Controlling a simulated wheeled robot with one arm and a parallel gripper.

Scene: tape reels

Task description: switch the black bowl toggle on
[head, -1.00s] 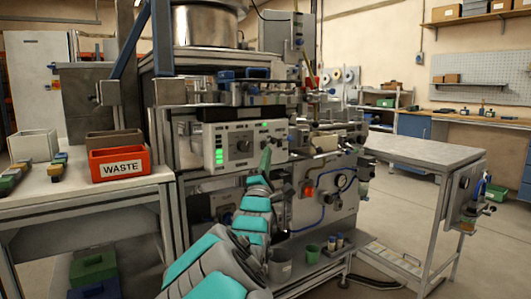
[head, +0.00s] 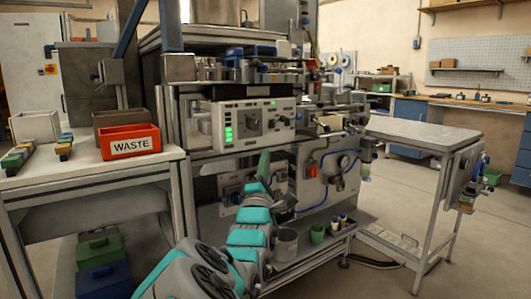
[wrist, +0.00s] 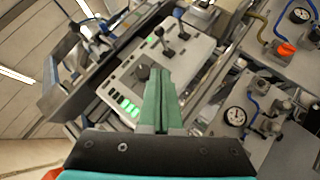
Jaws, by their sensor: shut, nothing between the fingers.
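The pale control panel (head: 240,138) is on the front of the machine in the head view. In the wrist view two dark lever toggles (wrist: 168,49) (wrist: 183,34) stand up from the panel's far part, with a small green lamp beside the nearer one. I cannot read the labels, so I cannot tell which toggle is the black bowl's. My gripper (head: 264,156) has green fingers, shut and empty.
A red WASTE bin (head: 130,141) stands on the left table. Gauges and blue tubing (head: 330,172) are on the machine below the panel. A grey side table (head: 425,137) is at right, with open floor beyond.

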